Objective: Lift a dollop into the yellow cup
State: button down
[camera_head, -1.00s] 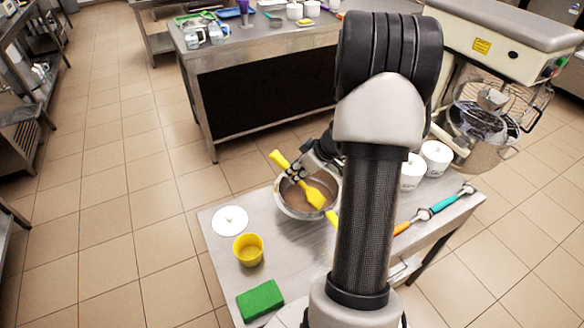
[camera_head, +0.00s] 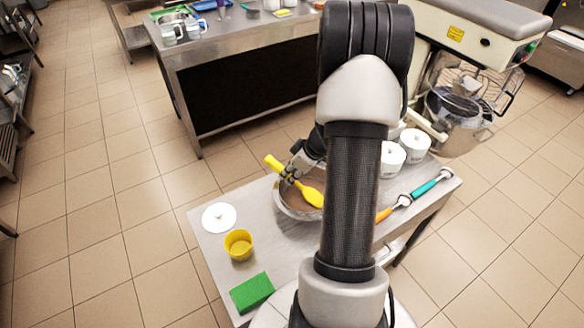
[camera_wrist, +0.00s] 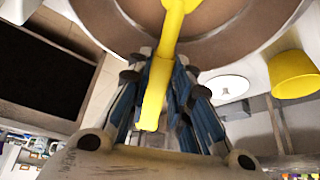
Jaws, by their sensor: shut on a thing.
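The yellow cup (camera_head: 239,245) stands upright on the steel table, left of the metal bowl. It also shows at the right of the wrist view (camera_wrist: 292,75). The bowl (camera_head: 283,206) holds brown contents (camera_wrist: 225,22). My gripper (camera_head: 292,174) is shut on the handle of a yellow spatula (camera_head: 310,196), at the bowl's rim. The spatula's broad end is over the brown contents, and I cannot tell whether it touches them. In the wrist view the yellow handle (camera_wrist: 156,95) runs between my fingers (camera_wrist: 160,75). My arm hides part of the bowl's right side.
A white round lid (camera_head: 219,217) lies behind the cup, and a green sponge (camera_head: 252,293) lies in front. White lidded pots (camera_head: 414,145) and teal and orange-handled scoops (camera_head: 432,187) are to the right. A mixer (camera_head: 470,100) stands behind.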

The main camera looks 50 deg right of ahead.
aim_at(273, 161)
jog(key=shift+w+a+r+p, duration=0.1)
jog(key=shift+w+r+p, duration=0.2)
jog(key=shift+r+p, duration=0.65)
jog(key=shift+w+a+r+p, duration=0.1)
jog(key=shift+w+r+p, duration=0.2)
jog(key=shift+r, duration=1.25)
jog(key=shift+w+r+p, duration=0.25)
jog(key=shift+r+p, duration=0.4)
jog(key=shift+r, duration=0.6)
jog(key=shift+w+p, duration=0.1)
jog(key=shift+p, duration=0.2)
jog(key=w+g+p, duration=0.1)
jog(key=p, duration=0.3)
jog(key=shift+a+p, duration=0.1)
jog(key=shift+p, duration=0.25)
jog(key=w+g+p, duration=0.1)
jog(key=p, duration=0.9)
jog(key=shift+w+a+r+g+h, duration=0.1)
jog(key=shift+w+g+h, duration=0.2)
jog(key=p, duration=0.5)
jog(key=shift+w+a+g+p, duration=0.1)
jog(key=shift+w+g+p, duration=0.25)
jog(key=shift+w+g, duration=0.05)
jog(key=shift+p, duration=0.6)
